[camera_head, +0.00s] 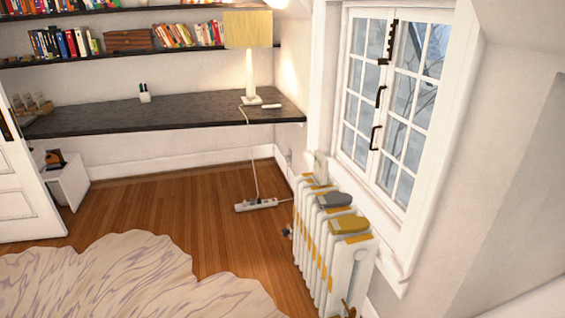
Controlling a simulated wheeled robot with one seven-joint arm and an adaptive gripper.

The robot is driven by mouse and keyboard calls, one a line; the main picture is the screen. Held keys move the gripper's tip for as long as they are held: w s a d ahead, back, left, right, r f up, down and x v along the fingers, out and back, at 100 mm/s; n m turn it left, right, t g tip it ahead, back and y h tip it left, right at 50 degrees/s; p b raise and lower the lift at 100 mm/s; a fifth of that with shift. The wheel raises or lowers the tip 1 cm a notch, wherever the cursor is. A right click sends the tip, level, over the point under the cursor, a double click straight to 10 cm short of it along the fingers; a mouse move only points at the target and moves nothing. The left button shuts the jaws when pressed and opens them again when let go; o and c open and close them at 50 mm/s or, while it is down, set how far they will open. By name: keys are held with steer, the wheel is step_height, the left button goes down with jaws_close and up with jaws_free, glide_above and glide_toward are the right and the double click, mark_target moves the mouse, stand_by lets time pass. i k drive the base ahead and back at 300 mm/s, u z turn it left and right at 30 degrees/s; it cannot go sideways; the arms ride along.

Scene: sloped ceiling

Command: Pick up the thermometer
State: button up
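I cannot surely pick out the thermometer. A small pale elongated object (271,106) lies on the dark desk (185,111) just right of the lamp base; it may be the thermometer, but it is too small to tell. A pale, upright, boxy object (320,167) at the far end of the radiator top is also unclear. My gripper is not in view.
A white radiator (311,235) stands under the window, with a grey item (334,199) and a mustard item (349,224) on top. A lamp (249,70) stands on the desk. A power strip (256,204) and a pale rug (120,275) lie on the floor. Bare wood floor lies between.

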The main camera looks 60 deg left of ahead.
mark_target(320, 177)
steer(key=u, duration=1.65)
steer(key=k, duration=0.5)
steer(key=u, duration=1)
steer(key=i, duration=1.85)
steer(key=z, duration=0.7)
